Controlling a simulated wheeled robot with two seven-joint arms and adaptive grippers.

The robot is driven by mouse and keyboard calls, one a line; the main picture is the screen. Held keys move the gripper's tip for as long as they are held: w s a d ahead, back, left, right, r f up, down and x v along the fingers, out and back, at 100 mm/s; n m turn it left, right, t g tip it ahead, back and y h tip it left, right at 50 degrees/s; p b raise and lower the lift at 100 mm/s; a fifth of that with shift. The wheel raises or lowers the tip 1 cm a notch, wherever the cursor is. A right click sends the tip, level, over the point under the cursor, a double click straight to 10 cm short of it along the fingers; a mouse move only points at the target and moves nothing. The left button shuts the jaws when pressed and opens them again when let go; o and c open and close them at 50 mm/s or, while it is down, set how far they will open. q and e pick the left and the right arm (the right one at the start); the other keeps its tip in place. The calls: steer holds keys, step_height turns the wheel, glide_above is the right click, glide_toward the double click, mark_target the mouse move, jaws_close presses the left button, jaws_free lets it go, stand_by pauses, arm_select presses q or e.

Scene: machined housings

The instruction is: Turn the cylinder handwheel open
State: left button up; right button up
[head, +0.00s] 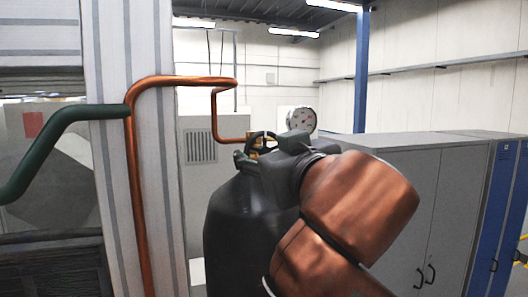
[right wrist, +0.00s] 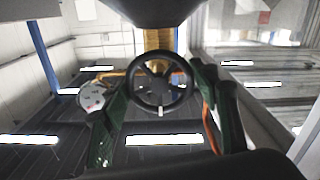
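A dark cylinder (head: 232,232) stands upright in the middle of the head view. Its black handwheel (head: 262,137) sits on top beside a brass-coloured fitting, partly hidden by my right gripper (head: 247,157). In the right wrist view the round, spoked handwheel (right wrist: 158,83) faces the camera. The right gripper (right wrist: 159,90) has one dark green finger on each side of the wheel. Both fingers appear to touch the rim, left and right. My right arm comes in from the lower right and hides part of the cylinder. My left gripper is not in view.
A round gauge (head: 301,120) stands close behind the right gripper. A copper pipe (head: 137,190) bends over towards the cylinder top, and a dark green tube (head: 62,118) meets it at left. Grey cabinets (head: 450,190) stand at right.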

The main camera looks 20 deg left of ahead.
steer(key=c, duration=0.6)
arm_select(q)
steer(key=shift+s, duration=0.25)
